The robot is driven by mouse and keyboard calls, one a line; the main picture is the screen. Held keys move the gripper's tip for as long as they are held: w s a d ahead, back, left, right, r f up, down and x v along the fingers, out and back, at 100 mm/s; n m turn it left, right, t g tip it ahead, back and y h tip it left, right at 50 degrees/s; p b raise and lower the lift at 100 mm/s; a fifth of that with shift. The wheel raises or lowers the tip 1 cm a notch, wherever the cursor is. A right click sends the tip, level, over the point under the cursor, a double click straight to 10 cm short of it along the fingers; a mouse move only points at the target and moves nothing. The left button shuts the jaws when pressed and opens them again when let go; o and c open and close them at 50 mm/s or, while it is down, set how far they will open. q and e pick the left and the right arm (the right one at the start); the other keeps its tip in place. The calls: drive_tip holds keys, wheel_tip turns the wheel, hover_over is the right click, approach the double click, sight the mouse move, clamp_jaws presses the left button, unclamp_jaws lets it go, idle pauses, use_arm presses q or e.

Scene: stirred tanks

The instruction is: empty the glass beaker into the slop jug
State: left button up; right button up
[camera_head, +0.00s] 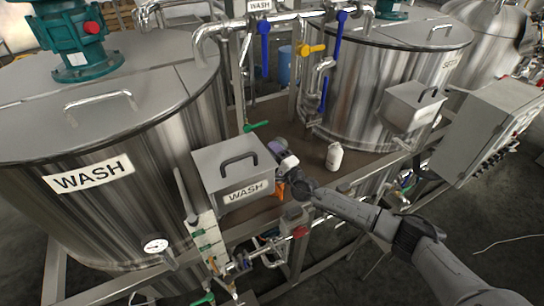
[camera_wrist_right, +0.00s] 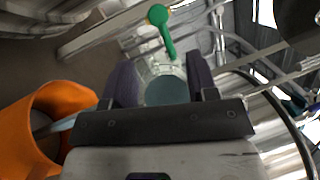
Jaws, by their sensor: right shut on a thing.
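My right gripper (camera_head: 281,160) is over the brown deck between the two big tanks. In the right wrist view its two dark fingers (camera_wrist_right: 161,82) are closed on the sides of the clear glass beaker (camera_wrist_right: 165,90). A grey-blue round area shows inside the beaker; I cannot tell how full it is. An orange vessel, seemingly the slop jug (camera_head: 279,190), stands just below the gripper, largely hidden by my arm. It shows at the left of the wrist view (camera_wrist_right: 52,108), beside and apart from the beaker. My left gripper is not in view.
A grey WASH box (camera_head: 233,172) with a black handle stands left of the gripper. A white bottle (camera_head: 334,156) stands on the deck to the right. A green-handled valve (camera_head: 257,126) and pipes are behind. Steel tanks flank both sides.

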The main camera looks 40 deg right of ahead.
drive_tip(key=shift+s+a+f+n+t+b, duration=0.15)
drive_tip(key=shift+n+t+b, duration=0.15)
drive_tip(key=shift+n+b, duration=0.45)
drive_tip(key=n+y+b, duration=0.1)
drive_tip(key=n+b, duration=0.2)
drive_tip(key=shift+a+t+y, duration=0.25)
drive_tip(key=shift+t+y, duration=0.05)
drive_tip(key=shift+y, duration=0.1)
drive_tip(key=shift+s+r, duration=0.1)
drive_tip(key=shift+r, duration=0.1)
idle(0.7)
idle(0.6)
